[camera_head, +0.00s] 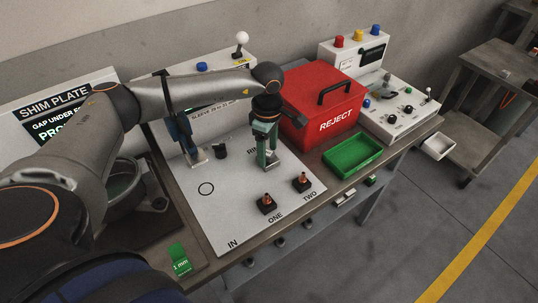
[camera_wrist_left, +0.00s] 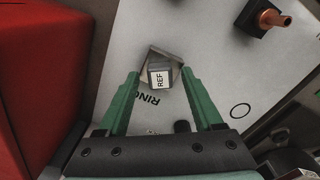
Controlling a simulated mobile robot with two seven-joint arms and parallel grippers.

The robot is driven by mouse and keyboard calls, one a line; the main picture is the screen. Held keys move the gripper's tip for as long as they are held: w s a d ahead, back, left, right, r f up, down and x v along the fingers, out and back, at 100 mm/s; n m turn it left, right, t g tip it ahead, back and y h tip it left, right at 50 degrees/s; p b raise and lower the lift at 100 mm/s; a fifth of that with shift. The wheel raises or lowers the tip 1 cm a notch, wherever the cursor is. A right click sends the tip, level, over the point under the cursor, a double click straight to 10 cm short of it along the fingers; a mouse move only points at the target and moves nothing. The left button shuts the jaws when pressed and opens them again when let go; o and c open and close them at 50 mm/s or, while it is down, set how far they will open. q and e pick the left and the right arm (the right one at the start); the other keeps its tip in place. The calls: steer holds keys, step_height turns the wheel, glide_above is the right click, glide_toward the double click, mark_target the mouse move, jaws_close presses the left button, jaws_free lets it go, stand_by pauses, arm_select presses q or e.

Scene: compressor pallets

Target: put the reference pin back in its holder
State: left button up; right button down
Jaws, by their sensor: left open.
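My left gripper (camera_head: 268,160) points down over the white board (camera_head: 232,210), near its right edge. In the left wrist view its two green fingers (camera_wrist_left: 161,76) stand open. Between them is the reference pin, a grey block with a white REF label (camera_wrist_left: 159,80), seen from above. A grey square piece that looks like its holder (camera_wrist_left: 172,56) shows under and around it. I cannot tell how deep the pin sits, nor whether a finger touches it. In the head view the fingers mostly hide the pin. My right gripper is not in view.
A red REJECT box (camera_head: 322,108) stands close behind and right of the gripper. A green tray (camera_head: 352,155) lies to the right. Two black blocks with copper fittings (camera_head: 267,203) (camera_head: 302,182) stand at the board's front. A black knob-like piece (camera_head: 220,151) is left of the gripper.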

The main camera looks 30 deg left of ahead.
mark_target(268, 152)
arm_select(q)
jaws_close()
stand_by(0.4)
steer(key=shift+r, duration=0.1)
stand_by(0.9)
